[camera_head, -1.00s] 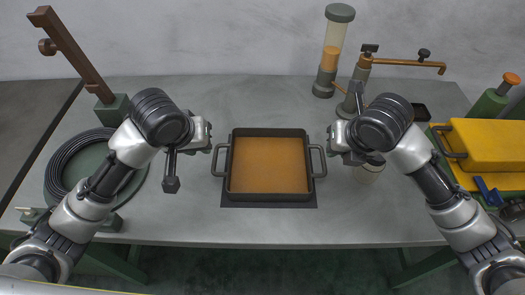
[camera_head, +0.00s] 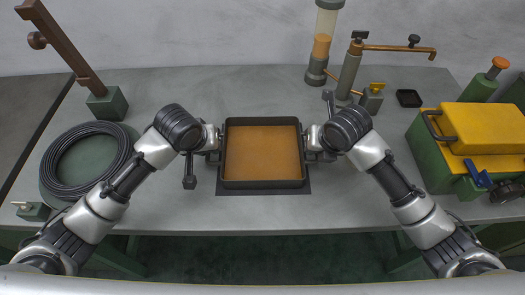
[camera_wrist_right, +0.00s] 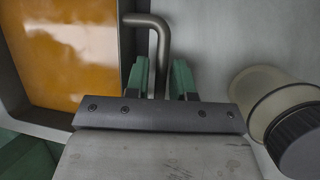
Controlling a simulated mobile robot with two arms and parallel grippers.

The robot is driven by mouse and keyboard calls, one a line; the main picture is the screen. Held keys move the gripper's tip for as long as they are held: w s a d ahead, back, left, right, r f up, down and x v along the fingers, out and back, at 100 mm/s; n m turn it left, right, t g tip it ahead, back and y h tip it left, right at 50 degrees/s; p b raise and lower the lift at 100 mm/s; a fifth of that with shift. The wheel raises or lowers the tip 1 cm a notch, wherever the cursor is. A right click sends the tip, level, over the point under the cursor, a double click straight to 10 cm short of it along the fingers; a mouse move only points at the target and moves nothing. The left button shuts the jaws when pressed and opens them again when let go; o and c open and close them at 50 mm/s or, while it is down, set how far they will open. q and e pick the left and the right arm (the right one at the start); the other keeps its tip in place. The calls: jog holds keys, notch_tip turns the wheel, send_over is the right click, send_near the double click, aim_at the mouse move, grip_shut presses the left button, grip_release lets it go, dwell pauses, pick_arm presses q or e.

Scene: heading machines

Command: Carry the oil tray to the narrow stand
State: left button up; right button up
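The oil tray (camera_head: 263,184), a dark square pan of amber oil with a handle on each side, stands level at a dark mat on the grey bench. It also shows in the right wrist view (camera_wrist_right: 112,45). My left gripper (camera_head: 213,143) is at the tray's left handle; its fingers are too small and hidden to tell their state. My right gripper (camera_wrist_right: 163,75) is open, with its green fingers on either side of the right handle (camera_wrist_right: 160,45) and visible gaps. I cannot make out a narrow stand in these views.
A cable coil (camera_head: 85,160) lies at left. A bottle (camera_head: 322,45), a tap-like post (camera_head: 349,72) and a yellow-green box (camera_head: 485,130) stand behind and right.

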pick_arm(q)
jog(key=shift+w+d+f, duration=0.1)
jog(key=shift+f, duration=0.35)
pick_arm(e)
jog(key=shift+w+f, duration=0.1)
jog(key=shift+f, duration=0.3)
pick_arm(q)
grip_shut()
pick_arm(e)
grip_shut()
pick_arm(q)
jog(key=shift+r, duration=0.1)
